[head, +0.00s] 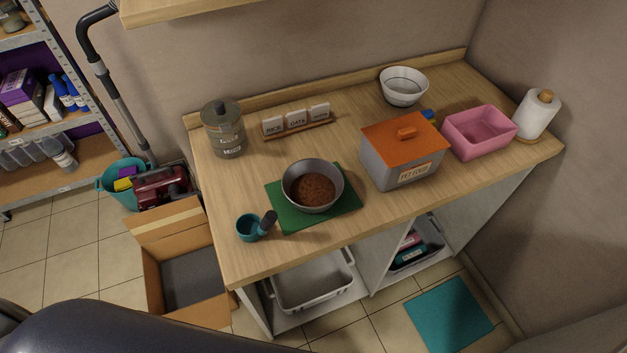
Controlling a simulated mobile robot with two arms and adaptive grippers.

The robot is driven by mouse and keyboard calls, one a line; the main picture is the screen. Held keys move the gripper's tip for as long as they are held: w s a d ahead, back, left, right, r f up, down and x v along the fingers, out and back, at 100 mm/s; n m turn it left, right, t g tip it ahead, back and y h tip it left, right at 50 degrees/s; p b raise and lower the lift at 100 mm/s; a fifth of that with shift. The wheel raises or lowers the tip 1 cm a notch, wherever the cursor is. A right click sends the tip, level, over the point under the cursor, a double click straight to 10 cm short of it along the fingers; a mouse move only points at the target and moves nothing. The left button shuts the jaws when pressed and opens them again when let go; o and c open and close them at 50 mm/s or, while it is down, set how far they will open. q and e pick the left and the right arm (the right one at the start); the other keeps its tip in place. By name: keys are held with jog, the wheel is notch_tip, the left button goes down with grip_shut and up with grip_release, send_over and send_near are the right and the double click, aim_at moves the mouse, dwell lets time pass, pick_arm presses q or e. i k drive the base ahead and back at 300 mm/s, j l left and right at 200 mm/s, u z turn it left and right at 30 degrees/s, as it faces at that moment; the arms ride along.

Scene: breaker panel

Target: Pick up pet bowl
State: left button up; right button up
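A round metal bowl (313,186) with brown kibble in it sits upright on a green mat (289,218) near the front of the wooden counter. It appears to be the pet bowl. A second bowl, white with a dark line (404,86), stands at the back of the counter, and its inside looks empty. Neither of my grippers shows in the head view, and nothing is touching the bowls.
A teal scoop (249,228) lies left of the mat. A grey bin with orange lid (403,150), pink tub (478,131), paper towel roll (536,114), lidded canister (223,129) and labelled blocks (297,120) share the counter (226,190). An open cardboard box (184,266) stands on the floor.

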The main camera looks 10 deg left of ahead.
aim_at(312, 185)
jog(key=k+z, duration=0.2)
jog(key=k, duration=0.25)
jog(key=k+l+z, duration=0.2)
jog(key=k, duration=0.2)
jog(key=k+l+z, duration=0.2)
jog(key=k, duration=0.25)
jog(key=j, duration=0.1)
